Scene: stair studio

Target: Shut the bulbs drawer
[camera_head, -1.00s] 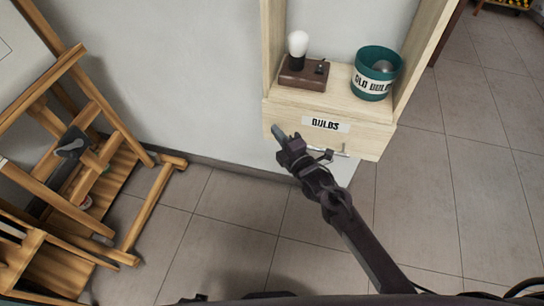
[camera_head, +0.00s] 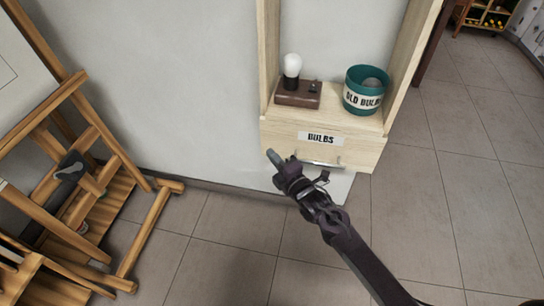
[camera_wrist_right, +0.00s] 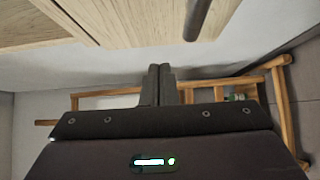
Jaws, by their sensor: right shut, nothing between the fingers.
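The bulbs drawer (camera_head: 363,156) is a pale wooden front with a "BULBS" label (camera_head: 320,138) and a slim metal handle (camera_head: 325,165), below the shelf of a wooden unit. It looks flush or nearly flush with the unit; I cannot tell whether a small gap remains. My right gripper (camera_head: 272,156) is shut and empty, near the drawer's lower left corner. The gripper hides part of the handle's left side. In the right wrist view its closed fingers (camera_wrist_right: 157,84) show below the wooden panels, apart from the dark handle bar (camera_wrist_right: 197,18). My left gripper is out of view.
On the shelf above stand a lamp base with a white bulb (camera_head: 291,66) and a teal "OLD BULBS" bucket (camera_head: 366,91). A wooden easel (camera_head: 110,150) stands at the left. The tiled floor (camera_head: 450,210) at the right is clear.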

